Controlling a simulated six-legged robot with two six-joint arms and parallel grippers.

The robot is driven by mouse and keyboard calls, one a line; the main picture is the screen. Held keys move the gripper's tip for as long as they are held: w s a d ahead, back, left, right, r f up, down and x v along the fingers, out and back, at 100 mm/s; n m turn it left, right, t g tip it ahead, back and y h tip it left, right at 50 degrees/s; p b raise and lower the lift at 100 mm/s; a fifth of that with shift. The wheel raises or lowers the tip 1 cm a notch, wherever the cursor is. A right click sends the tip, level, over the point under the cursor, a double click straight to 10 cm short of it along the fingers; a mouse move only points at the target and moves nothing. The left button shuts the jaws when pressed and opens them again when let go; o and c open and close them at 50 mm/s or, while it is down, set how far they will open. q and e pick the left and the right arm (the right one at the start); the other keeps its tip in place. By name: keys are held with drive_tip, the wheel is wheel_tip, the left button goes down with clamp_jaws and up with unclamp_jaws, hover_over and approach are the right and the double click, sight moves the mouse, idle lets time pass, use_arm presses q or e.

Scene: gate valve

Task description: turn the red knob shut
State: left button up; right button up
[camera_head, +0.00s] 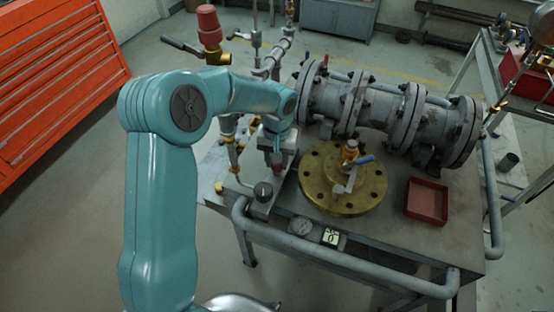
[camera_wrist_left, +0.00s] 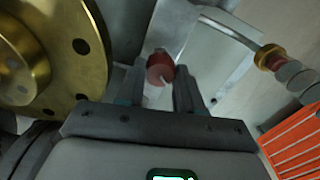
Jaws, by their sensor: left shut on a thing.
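The red knob (camera_wrist_left: 160,66) is small and round, and in the left wrist view it sits between the two dark fingers of my left gripper (camera_wrist_left: 161,78). The gripper is shut on it, with one finger on each side. In the head view my left arm reaches in from the left and bends down to the gripper (camera_head: 277,148) at the left part of the bench, beside the brass flange. There the gripper and wrist mostly hide the knob. My right gripper is in neither view.
A round brass flange (camera_head: 318,192) lies right of the gripper, also close in the left wrist view (camera_wrist_left: 86,75). Behind it is a grey flanged pipe valve (camera_head: 385,115). A red tray (camera_head: 427,201) sits at the bench's right. An orange cabinet (camera_head: 50,75) stands at left.

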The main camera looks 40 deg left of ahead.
use_arm(q)
drive_tip(key=m, duration=0.5)
drive_tip(key=shift+r, duration=0.15)
drive_tip(key=m, duration=0.5)
drive_tip(key=shift+m, duration=0.4)
drive_tip(key=o, duration=1)
drive_tip(key=shift+s+r, duration=0.1)
drive_tip(key=shift+o, duration=0.2)
wheel_tip(320, 180, up, 16)
drive_tip(key=shift+r+p, duration=0.15)
drive_tip(key=shift+p, duration=0.2)
drive_tip(key=shift+s, duration=0.1)
